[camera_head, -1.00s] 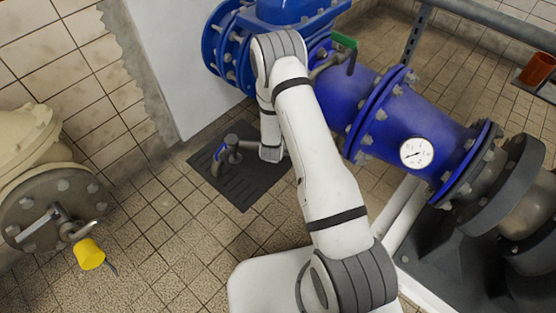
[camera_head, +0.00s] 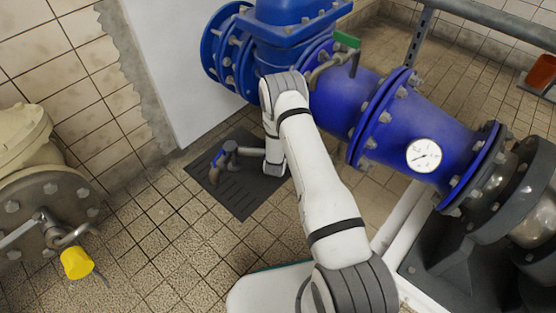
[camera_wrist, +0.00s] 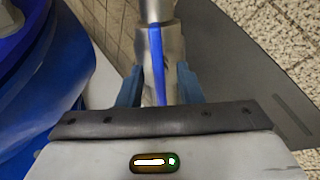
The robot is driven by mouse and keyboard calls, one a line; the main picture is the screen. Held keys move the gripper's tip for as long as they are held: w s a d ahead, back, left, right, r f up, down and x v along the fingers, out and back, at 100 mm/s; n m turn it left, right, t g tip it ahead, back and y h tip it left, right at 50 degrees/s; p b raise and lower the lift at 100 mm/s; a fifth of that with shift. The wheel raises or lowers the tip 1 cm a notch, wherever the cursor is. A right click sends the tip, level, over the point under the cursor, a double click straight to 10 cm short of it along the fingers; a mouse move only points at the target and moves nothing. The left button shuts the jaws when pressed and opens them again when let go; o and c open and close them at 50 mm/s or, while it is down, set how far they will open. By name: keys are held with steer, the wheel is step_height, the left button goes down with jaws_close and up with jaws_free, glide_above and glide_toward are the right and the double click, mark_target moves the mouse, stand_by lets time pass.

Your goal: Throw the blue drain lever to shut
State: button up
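The blue drain lever (camera_wrist: 157,55) shows in the wrist view as a narrow blue strip lying along a pale metal pipe fitting. My gripper (camera_wrist: 158,88) has its two blue-grey fingers apart, one on each side of the fitting and the lever's near end. I cannot tell whether either finger touches the lever. In the head view a small blue strip, seemingly the lever (camera_head: 218,157), shows on the dark drain pipe (camera_head: 230,148) above a dark floor grate (camera_head: 240,198). My fingers cannot be made out there, beside or behind my white arm.
A large blue valve and pipe (camera_head: 345,95) with bolted flanges stand close to my arm. A green-handled lever (camera_head: 347,41) and a round gauge (camera_head: 424,155) are on it. A cream flange with a yellow-tipped handle (camera_head: 77,262) is at left. The tiled floor between is clear.

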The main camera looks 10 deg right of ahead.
steer(key=shift+c, duration=0.4)
jaws_close()
steer(key=m+b, duration=0.1)
steer(key=m, duration=0.5)
steer(key=m+b, duration=0.1)
steer(key=m, duration=0.5)
steer(key=a+f+m+b, duration=0.1)
steer(key=m, duration=0.5)
steer(key=shift+s, duration=0.4)
stand_by(0.5)
steer(key=shift+c, duration=0.6)
jaws_free()
steer(key=shift+o, duration=1)
steer(key=shift+w+a+r, duration=0.1)
steer(key=shift+w, duration=0.1)
